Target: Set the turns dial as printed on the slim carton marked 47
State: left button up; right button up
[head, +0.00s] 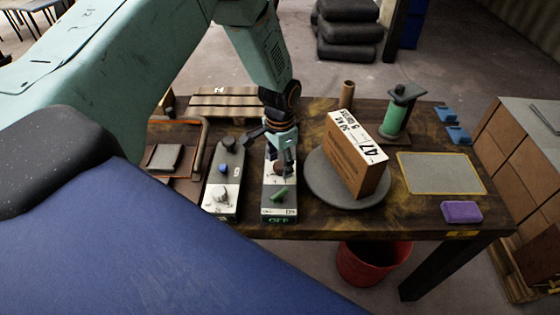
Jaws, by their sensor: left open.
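The brown carton marked 47 (352,163) stands on a round grey turntable (318,185). Its white top strip carries the 47 and smaller print that I cannot read surely; its broad front face is plain brown. Left of it are two grey control boxes. The left box (212,181) has a white dial (221,196), a blue button and a dark knob. I cannot tell which control is the turns dial. My left gripper (284,164) is open over the right box's far part, around or just above a brownish knob, partly hiding it.
A green spool stand (397,115), a brown cylinder (346,94), a grey mat (440,173) and a purple block (461,212) share the wooden table. A framed tray (182,172) lies left. A red bucket (372,262) stands below; cartons (522,150) stand right.

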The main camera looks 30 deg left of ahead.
aim_at(280, 165)
pick_arm(q)
notch_tip(280, 165, up, 12)
dwell(0.6)
dwell(0.5)
